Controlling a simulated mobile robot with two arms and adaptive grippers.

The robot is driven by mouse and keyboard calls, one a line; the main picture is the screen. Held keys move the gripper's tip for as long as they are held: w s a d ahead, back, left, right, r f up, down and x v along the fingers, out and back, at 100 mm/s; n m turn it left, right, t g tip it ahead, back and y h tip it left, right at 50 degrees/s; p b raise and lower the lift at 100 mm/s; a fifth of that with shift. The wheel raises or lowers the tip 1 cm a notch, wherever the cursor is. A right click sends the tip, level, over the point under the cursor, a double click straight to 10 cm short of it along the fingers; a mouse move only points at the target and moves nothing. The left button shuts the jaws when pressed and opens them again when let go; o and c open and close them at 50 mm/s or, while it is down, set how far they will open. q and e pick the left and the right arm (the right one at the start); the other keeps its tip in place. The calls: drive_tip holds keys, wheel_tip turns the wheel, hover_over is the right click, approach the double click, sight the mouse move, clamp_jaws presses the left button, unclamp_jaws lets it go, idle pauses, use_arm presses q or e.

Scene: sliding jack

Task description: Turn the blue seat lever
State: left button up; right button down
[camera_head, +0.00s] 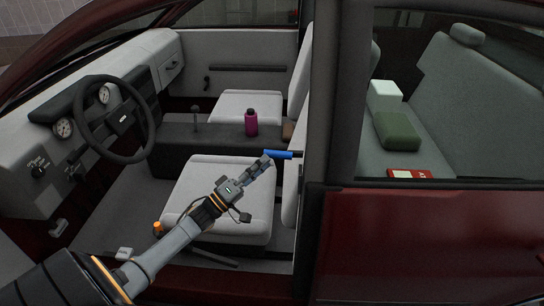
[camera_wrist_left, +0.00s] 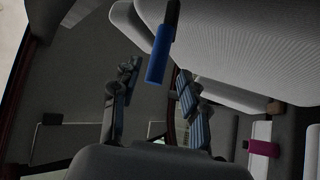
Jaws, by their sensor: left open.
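The blue seat lever (camera_head: 278,154) sticks out to the left from the side of the front seat's backrest (camera_head: 291,187). In the left wrist view the blue lever (camera_wrist_left: 160,54) hangs from a dark stub at the top, its free end in line with the gap between my fingers. My left gripper (camera_head: 266,162) reaches over the front seat cushion with its fingertips at the lever's free end. In the wrist view my left gripper (camera_wrist_left: 157,76) is open, with a finger on each side of that gap. I cannot tell whether either finger touches the lever. My right gripper is not in view.
The steering wheel (camera_head: 115,119) and dashboard are at the left. A magenta bottle (camera_head: 251,123) stands on the centre console behind the gripper. The dark door pillar (camera_head: 336,120) stands just right of the lever. Boxes and a green bag (camera_head: 398,131) lie on the rear seat.

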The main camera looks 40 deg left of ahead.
use_arm(q)
drive_tip(key=v, duration=0.6)
drive_tip(key=shift+s, duration=0.35)
drive_tip(key=shift+a+f, duration=0.1)
drive_tip(key=shift+f, duration=0.1)
drive_tip(key=s+d+f+m+g+y, duration=0.1)
drive_tip(key=s+f+g+y, duration=0.25)
drive_tip(key=f, duration=0.85)
drive_tip(key=s+d+f+m+g+y+p, duration=0.1)
drive_tip(key=s+f+g+y, duration=0.2)
drive_tip(key=f, duration=0.8)
drive_tip(key=s+d+f+g+y, duration=0.1)
drive_tip(key=s+f+g, duration=0.3)
drive_tip(key=f, duration=0.8)
drive_tip(key=s+d+f+m+g, duration=0.3)
drive_tip(key=s+d+f, duration=0.2)
drive_tip(key=s, duration=0.5)
drive_tip(key=s+d+f+m+g+p, duration=0.1)
drive_tip(key=s+d+f+m+g, duration=0.2)
drive_tip(key=s, duration=0.7)
drive_tip(key=s+d+f+m+g, duration=0.3)
drive_tip(key=s+d+f, duration=0.5)
drive_tip(key=s, duration=0.3)
drive_tip(key=shift+f+g, duration=0.45)
drive_tip(key=shift+f, duration=0.15)
drive_tip(key=shift+d+h, duration=0.1)
drive_tip(key=shift+h, duration=0.15)
drive_tip(key=shift+c, duration=0.7)
